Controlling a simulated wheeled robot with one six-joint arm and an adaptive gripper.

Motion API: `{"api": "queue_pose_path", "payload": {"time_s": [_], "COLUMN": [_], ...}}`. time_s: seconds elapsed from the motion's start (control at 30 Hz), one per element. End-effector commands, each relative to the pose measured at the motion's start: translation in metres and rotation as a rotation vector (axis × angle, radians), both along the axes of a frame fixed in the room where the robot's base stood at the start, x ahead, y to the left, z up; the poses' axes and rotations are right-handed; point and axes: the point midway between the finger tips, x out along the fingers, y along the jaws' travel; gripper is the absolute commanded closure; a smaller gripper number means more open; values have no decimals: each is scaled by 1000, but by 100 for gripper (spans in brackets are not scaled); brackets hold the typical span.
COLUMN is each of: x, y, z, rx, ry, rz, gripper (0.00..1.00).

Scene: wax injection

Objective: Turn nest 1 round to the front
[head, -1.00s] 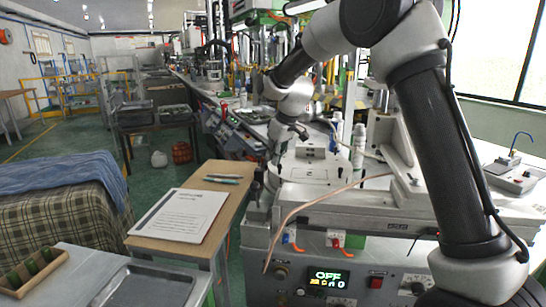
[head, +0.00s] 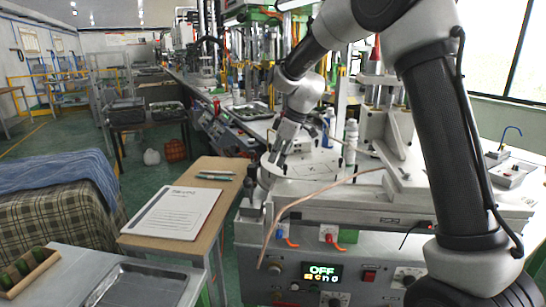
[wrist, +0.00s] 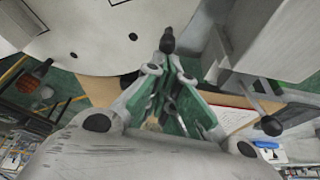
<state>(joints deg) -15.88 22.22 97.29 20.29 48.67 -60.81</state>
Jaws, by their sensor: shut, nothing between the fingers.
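The pale round turntable (head: 312,168) sits on top of the machine with dark marks and holes on its face. It fills the upper left of the wrist view (wrist: 75,30). No nest number is readable, so I cannot tell which mark is nest 1. My gripper (head: 275,159) points down at the left part of the turntable. In the wrist view its fingers meet at dark tips (wrist: 167,42), shut and empty, at the disc's rim. I cannot tell whether the tips touch it.
A grey metal block (wrist: 270,35) is right of the fingers. A bottle (head: 350,143) stands behind the turntable. A side table holds a paper sheet (head: 172,212).

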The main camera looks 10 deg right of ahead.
Motion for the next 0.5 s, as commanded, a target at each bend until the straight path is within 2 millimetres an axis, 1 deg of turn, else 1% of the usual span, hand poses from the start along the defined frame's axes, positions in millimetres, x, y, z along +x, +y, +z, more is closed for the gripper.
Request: {"api": "queue_pose_path", "payload": {"time_s": [0.5], "x": [-25], "y": [-31], "z": [0], "rx": [0], "ry": [2], "rz": [256], "gripper": [100]}}
